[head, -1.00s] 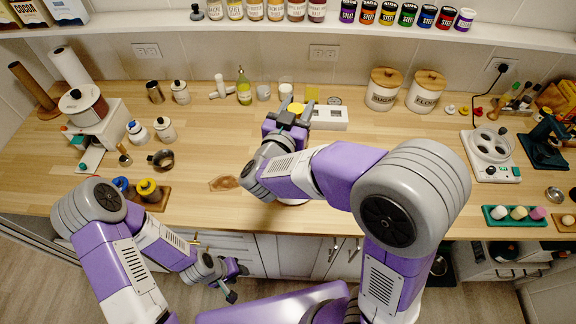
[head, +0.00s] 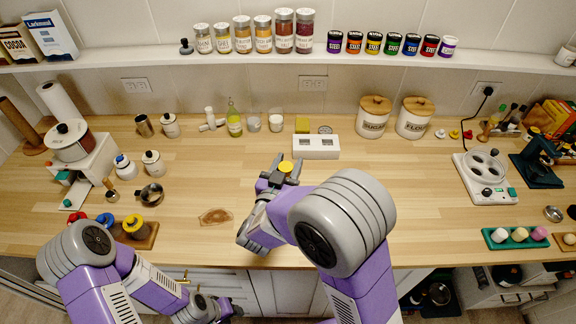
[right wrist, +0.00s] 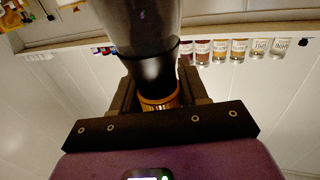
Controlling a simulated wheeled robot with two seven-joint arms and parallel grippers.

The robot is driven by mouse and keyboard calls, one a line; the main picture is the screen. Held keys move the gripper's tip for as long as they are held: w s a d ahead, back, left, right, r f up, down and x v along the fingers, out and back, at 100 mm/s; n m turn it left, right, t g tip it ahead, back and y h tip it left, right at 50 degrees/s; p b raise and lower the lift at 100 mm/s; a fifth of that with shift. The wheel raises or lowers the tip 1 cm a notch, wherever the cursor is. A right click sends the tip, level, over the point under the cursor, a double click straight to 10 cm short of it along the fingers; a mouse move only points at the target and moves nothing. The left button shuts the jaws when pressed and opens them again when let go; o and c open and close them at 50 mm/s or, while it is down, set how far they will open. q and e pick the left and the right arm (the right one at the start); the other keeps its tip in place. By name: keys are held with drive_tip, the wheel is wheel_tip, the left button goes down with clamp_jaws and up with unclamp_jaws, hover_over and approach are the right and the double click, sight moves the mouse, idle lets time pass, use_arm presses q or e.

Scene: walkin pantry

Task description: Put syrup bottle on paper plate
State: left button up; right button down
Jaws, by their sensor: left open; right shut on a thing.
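In the right wrist view the dark see-through bottle (right wrist: 150,68) stands between the fingers, with an orange band near the palm. The gripper and arm hide most of it in the head view. My left gripper (head: 218,308) is low at the bottom edge, in front of the counter, open and empty. I cannot make out a paper plate; my right arm covers part of the counter.
A white box (head: 316,147) lies just behind the right gripper. Sugar and flour canisters (head: 396,118) stand at the back right. Bare counter lies right of centre (head: 420,190). A shelf of jars runs above.

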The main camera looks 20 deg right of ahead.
drive_tip(key=shift+r, duration=0.2)
drive_tip(key=shift+f, duration=0.1)
drive_tip(key=shift+f, duration=0.1)
drive_tip(key=c, duration=0.6)
unclamp_jaws()
drive_tip(key=shift+s, duration=0.1)
drive_tip(key=shift+s+a, duration=0.1)
drive_tip(key=v, duration=1.1)
drive_tip(key=shift+s+a, duration=0.2)
drive_tip(key=shift+s, duration=0.05)
